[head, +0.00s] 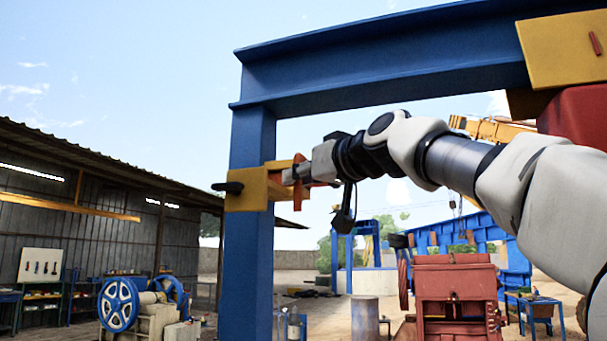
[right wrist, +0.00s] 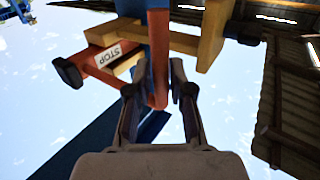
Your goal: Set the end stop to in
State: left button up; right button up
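The end stop shows in the head view as a yellow bracket (head: 246,189) on the blue post (head: 250,255), with a black knob at its left and a red-orange part (head: 299,181) at its right. In the right wrist view a red block with a STOP label (right wrist: 107,55) and a black knob (right wrist: 67,72) sits beside yellow bars (right wrist: 186,42). A red handle (right wrist: 158,60) lies between the fingers of my right gripper (right wrist: 159,88), which appear closed against its sides. My right gripper also shows at the bracket in the head view (head: 291,174). My left gripper is out of view.
A blue overhead beam (head: 370,62) joins the post, with a yellow plate (head: 566,50) at its right end. A red machine (head: 455,290) stands behind on the ground. A shed and a blue-wheeled machine (head: 118,304) are at left. Open air surrounds the bracket's left side.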

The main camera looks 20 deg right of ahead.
jog(key=shift+o, duration=0.4)
jog(key=shift+w+d+f, duration=0.1)
jog(key=shift+w+d, duration=0.1)
jog(key=shift+d, duration=0.05)
